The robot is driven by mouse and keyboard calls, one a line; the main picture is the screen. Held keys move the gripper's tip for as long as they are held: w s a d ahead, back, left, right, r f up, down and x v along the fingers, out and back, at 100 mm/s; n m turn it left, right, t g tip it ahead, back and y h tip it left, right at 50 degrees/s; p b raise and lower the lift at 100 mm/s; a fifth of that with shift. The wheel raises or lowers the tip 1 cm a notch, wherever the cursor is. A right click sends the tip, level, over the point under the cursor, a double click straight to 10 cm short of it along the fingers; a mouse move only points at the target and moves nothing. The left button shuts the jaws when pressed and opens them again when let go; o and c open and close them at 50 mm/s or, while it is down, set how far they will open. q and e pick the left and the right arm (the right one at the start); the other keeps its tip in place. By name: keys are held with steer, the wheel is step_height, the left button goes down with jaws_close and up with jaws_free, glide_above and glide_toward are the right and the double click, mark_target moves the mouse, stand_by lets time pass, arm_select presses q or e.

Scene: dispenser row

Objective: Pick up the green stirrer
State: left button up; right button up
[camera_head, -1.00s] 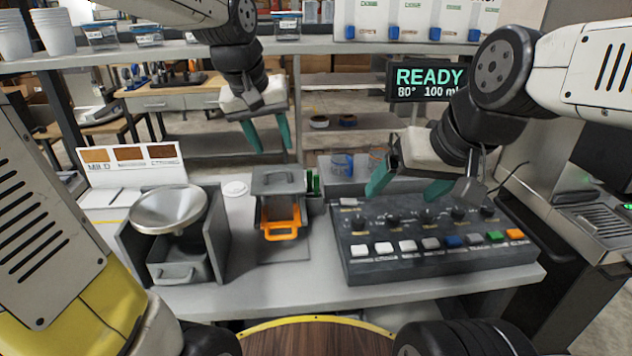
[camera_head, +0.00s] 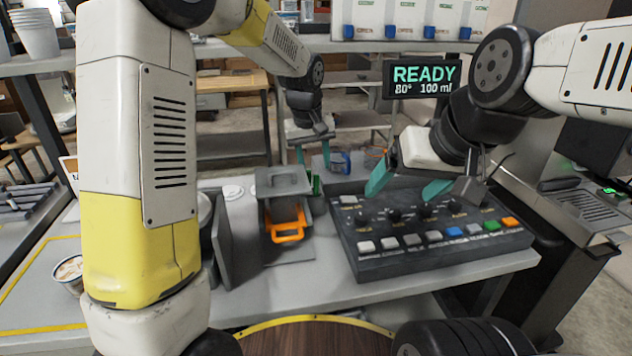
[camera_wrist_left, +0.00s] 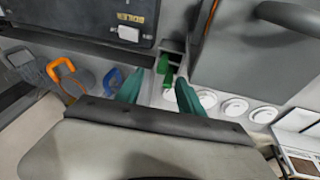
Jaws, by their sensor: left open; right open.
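The green stirrer (camera_wrist_left: 168,76) stands in a small grey holder in the left wrist view. In the head view it is a small green strip (camera_head: 316,184) behind the orange-handled dispenser. My left gripper (camera_head: 314,160) is open and empty, reaching down close behind it. In the wrist view the teal fingertips (camera_wrist_left: 161,80) lie either side of the stirrer, apart from each other; whether they touch it I cannot tell. My right gripper (camera_head: 407,187) is open and empty over the back of the button panel.
A grey dispenser with an orange handle (camera_head: 288,232) stands in front. The dark button panel (camera_head: 430,240) is to its right. Behind are a blue-handled cup (camera_wrist_left: 113,79) and an orange-handled cup (camera_wrist_left: 62,72). White round lids (camera_wrist_left: 234,107) lie beside the stirrer holder.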

mark_target(315, 175)
arm_select(q)
steer(key=x, duration=0.5)
steer(key=shift+s+a+f, duration=0.1)
steer(key=shift+s+f, duration=0.05)
steer(key=shift+f, duration=0.1)
jaws_close()
